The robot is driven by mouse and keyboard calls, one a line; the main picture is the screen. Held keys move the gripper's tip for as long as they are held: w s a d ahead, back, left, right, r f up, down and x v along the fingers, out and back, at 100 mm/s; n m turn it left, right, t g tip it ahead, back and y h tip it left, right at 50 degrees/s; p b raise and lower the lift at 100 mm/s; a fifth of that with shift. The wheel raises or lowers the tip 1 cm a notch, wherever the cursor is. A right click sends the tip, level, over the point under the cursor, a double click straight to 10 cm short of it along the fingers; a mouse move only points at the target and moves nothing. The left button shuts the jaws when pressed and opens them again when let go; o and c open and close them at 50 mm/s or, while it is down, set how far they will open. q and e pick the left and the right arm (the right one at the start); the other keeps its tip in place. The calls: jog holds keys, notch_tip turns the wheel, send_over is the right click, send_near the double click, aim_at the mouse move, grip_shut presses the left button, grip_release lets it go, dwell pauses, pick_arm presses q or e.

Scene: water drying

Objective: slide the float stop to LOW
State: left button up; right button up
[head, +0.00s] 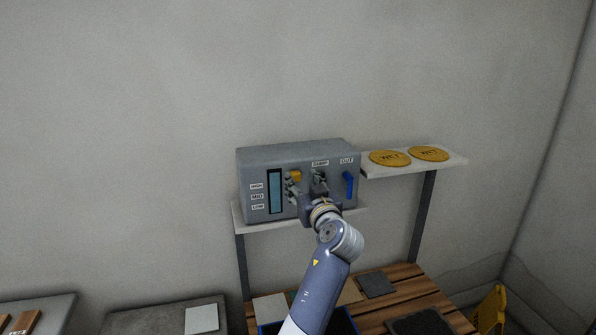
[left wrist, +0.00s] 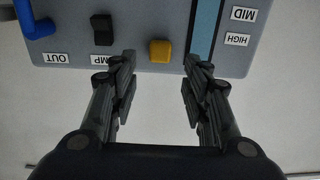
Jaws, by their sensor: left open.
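The grey control box (head: 295,156) stands on a shelf against the wall. On its face a yellow block (head: 296,175), which looks like the float stop, sits beside the blue gauge window (head: 275,191), about level with the HIGH label (head: 257,186). The MID label (head: 257,196) and LOW label (head: 258,207) lie below that. My left gripper (head: 305,185) is open in front of the box. In the upside-down left wrist view, the yellow block (left wrist: 160,50) shows between the open fingertips (left wrist: 159,62). I cannot tell whether they touch it. LOW is outside that view.
A black knob (left wrist: 101,28) by the SUMP label and a blue handle (head: 349,185) under OUT sit beside the gripper. Two yellow WET discs (head: 390,158) lie on a side shelf (head: 440,164). A slatted wooden table (head: 415,291) stands below.

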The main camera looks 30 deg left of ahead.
aim_at(297, 175)
pick_arm(q)
jog(key=shift+p+x, duration=0.55)
jog(key=shift+x, duration=1.65)
jog(key=shift+f, duration=0.1)
grip_shut()
